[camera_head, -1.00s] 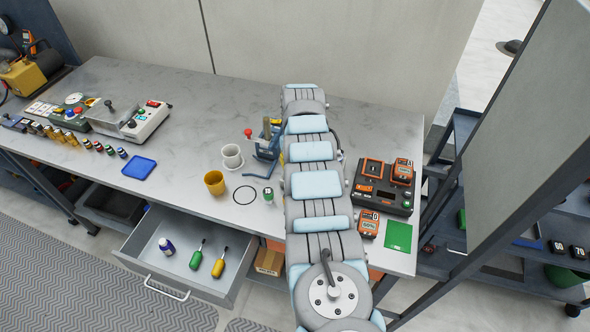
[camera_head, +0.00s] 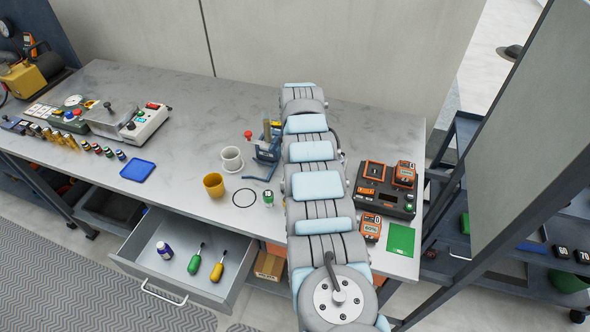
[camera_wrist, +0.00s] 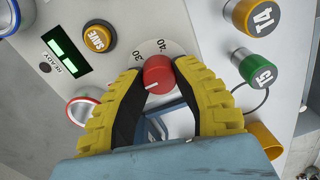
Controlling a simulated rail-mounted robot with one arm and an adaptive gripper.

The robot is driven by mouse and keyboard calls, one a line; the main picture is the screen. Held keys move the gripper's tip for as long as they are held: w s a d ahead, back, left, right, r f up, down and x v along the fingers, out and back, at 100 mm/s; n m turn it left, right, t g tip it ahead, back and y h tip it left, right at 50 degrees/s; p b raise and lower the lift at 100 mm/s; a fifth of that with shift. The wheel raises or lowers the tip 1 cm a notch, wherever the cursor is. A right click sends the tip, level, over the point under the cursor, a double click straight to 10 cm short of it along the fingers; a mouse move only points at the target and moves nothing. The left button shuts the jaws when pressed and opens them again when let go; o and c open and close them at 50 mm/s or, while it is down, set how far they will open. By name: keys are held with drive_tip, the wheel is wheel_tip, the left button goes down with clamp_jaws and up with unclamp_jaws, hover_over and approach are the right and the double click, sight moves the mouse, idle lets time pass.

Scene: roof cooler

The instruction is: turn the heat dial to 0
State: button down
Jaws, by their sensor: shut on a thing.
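The red heat dial (camera_wrist: 158,74) sits on a pale panel in the wrist view. Its white pointer line aims toward the lower left, and printed scale numbers, including 30 and 40, show above it. The rest of the scale is hidden by my fingers, so I cannot read the setting. My gripper (camera_wrist: 160,84) has its yellow ribbed fingers on either side of the dial, shut on it. In the head view my gripper is not visible, and I cannot make out the dial there.
In the wrist view, an orange SAVE button (camera_wrist: 97,38) and a green-lit display (camera_wrist: 66,46) lie left of the dial. An open drawer (camera_head: 152,285) juts from the bench (camera_head: 190,190).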

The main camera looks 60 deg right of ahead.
drive_tip(key=shift+f, duration=0.15)
drive_tip(key=c, duration=0.7)
unclamp_jaws()
drive_tip(key=shift+c, duration=0.2)
wheel_tip(320, 180, up, 12)
drive_tip(key=shift+d, duration=0.25)
drive_tip(key=shift+r, duration=0.2)
